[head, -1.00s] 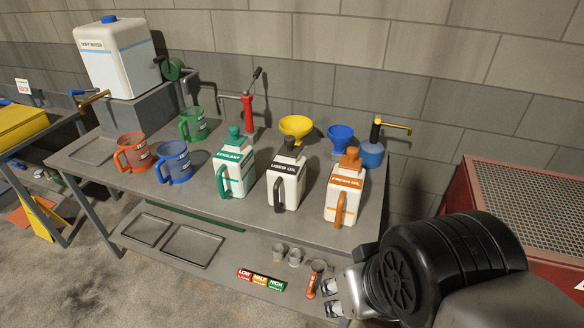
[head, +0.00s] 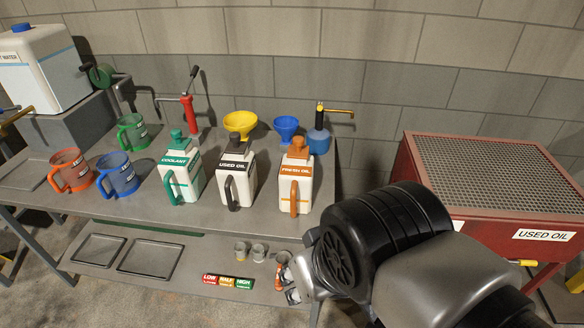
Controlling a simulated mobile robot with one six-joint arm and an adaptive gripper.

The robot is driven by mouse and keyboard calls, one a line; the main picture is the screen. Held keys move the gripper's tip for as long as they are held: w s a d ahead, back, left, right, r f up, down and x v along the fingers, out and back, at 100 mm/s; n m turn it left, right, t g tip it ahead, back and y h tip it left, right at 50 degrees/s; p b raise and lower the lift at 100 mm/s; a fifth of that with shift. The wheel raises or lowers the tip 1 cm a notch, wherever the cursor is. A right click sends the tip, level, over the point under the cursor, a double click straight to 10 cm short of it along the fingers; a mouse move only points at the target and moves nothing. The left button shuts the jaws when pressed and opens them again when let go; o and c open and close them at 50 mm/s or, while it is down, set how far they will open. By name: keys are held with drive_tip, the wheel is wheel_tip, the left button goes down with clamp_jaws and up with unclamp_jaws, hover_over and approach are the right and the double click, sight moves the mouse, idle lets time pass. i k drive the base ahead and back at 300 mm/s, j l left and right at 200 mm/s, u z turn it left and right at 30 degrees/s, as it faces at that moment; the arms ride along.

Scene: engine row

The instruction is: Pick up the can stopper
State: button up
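Three white cans stand upright on the table, each with a stopper on top. The coolant can (head: 181,176) has a green stopper (head: 176,136). The used oil can (head: 236,180) has a dark stopper (head: 235,143). The fresh oil can (head: 295,186) has an orange stopper (head: 299,143). The frames do not show which stopper is meant. My gripper (head: 286,285) is low in front of the table, below the fresh oil can and well apart from all the stoppers. Its two fingers are spread, with nothing visible between them.
The table (head: 115,212) also holds jugs, funnels and a blue pump bottle (head: 319,139). A red used oil bin (head: 480,205) stands right.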

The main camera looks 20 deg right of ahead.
sight(235, 146)
drive_tip(key=z, duration=0.2)
drive_tip(key=i+j+z, duration=0.2)
drive_tip(key=z, duration=0.25)
drive_tip(key=i+j+z, duration=0.15)
drive_tip(key=j+z, duration=0.15)
drive_tip(key=z, duration=0.15)
drive_tip(key=i+j+z, duration=0.15)
drive_tip(key=j+z, duration=0.55)
drive_tip(key=z, duration=0.2)
drive_tip(key=j, duration=0.45)
drive_tip(key=i+j, duration=0.1)
drive_tip(key=j, duration=0.4)
drive_tip(key=z, duration=0.05)
